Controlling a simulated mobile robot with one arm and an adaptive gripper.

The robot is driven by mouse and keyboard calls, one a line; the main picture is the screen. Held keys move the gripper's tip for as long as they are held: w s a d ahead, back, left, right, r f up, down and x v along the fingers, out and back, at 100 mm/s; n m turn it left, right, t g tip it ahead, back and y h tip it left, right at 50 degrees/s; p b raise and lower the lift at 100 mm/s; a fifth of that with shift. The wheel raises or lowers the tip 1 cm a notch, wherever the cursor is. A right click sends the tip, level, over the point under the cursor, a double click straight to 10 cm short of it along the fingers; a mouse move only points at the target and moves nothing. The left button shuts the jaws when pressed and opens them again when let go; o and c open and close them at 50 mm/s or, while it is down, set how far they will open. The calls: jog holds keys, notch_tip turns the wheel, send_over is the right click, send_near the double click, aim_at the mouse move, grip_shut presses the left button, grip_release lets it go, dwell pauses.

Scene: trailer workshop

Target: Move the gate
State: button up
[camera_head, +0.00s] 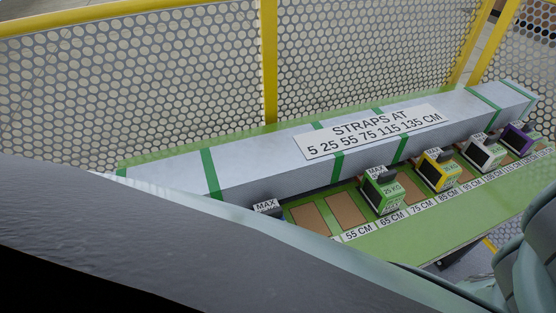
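No part is marked as a gate. Perforated grey panels in yellow frames stand behind the bench: a left panel (130,80), a middle panel (360,60) and a right panel (525,55). A yellow post (269,70) divides the left and middle panels. I cannot tell which of them, if any, is the gate. My gripper does not show in this view. Large dark and grey-green shapes fill the lower left and lower right and hide part of the bench.
A long grey beam (260,165) with green straps lies along a green bench (405,235). Its white sign (375,130) reads "STRAPS AT 5 25 55 75 115 135 CM". Small blocks stand in front: green (383,197), yellow (440,177), white (484,157), purple (520,142). Centimetre labels line the bench.

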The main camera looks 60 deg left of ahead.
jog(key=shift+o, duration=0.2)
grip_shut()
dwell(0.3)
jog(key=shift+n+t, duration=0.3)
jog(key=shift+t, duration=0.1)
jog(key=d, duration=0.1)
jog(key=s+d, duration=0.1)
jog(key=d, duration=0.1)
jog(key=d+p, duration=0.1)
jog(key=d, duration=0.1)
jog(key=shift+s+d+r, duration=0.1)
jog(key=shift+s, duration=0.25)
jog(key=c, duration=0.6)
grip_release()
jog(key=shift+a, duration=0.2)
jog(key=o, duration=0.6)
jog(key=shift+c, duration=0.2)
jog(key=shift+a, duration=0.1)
